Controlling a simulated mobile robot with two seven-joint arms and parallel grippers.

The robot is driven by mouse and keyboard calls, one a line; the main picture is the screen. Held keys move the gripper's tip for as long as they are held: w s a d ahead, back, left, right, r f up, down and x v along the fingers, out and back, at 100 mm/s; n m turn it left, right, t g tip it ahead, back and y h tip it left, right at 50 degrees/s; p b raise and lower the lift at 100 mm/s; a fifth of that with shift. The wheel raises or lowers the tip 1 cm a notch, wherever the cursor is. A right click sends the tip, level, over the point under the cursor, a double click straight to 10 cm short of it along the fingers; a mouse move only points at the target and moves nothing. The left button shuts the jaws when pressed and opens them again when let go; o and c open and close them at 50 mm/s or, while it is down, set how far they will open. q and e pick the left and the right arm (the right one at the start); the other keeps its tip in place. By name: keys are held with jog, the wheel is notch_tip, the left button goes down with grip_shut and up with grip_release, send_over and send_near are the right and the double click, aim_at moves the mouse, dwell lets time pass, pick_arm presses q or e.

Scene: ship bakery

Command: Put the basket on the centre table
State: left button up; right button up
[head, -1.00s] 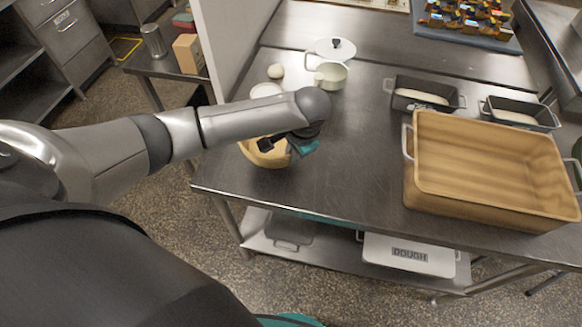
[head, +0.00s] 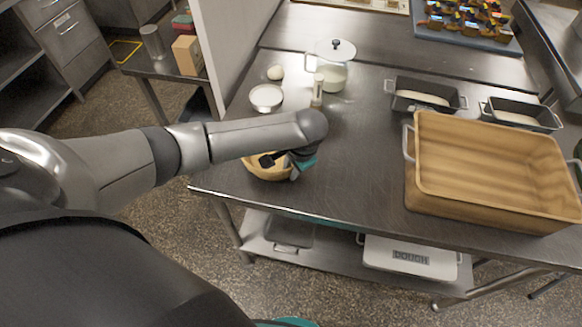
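The basket (head: 262,172) is a small round tan bowl shape near the front left of the steel table (head: 350,180). My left gripper (head: 284,163) is over its right side, with dark and teal finger parts at the rim. It appears shut on the basket's rim, as the two move together, but the grip itself is partly hidden by my wrist. I cannot tell whether the basket's underside touches the table.
A large wooden-coloured bin (head: 490,205) fills the table's right side. Two loaf tins (head: 425,103) (head: 520,116) stand behind it. A white pot (head: 330,77), a small bowl (head: 266,97) and a shaker (head: 317,92) stand behind the basket. The table's middle is clear.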

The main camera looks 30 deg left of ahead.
pick_arm(q)
jog(key=shift+o, duration=0.8)
jog(key=shift+r, duration=0.25)
jog(key=p+v, duration=0.2)
jog(key=v, duration=1)
